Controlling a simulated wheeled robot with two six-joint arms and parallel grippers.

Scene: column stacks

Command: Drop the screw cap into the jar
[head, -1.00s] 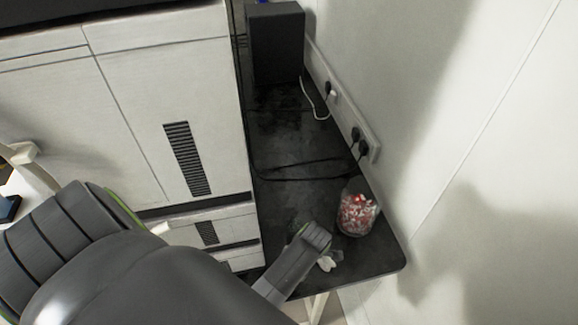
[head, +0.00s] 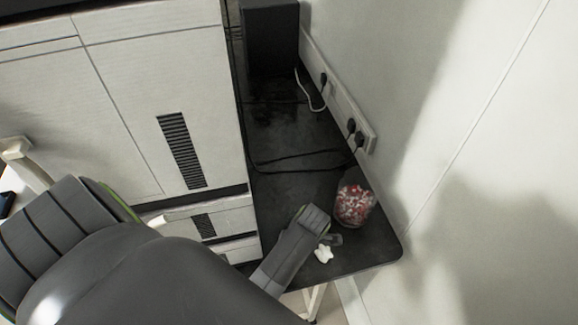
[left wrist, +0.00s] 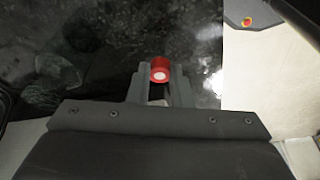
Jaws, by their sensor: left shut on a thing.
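A clear jar (head: 354,203) filled with small red and white pieces stands upright near the right edge of the dark counter in the head view. The cap cannot be made out in the head view. My right gripper is not in view.
The dark counter (head: 290,185) carries a loose black cable and a black box (head: 270,38) at the back. A small white thing (head: 323,254) lies by my gripper. A white cabinet (head: 150,110) bounds the left, and a wall with sockets (head: 352,130) the right.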

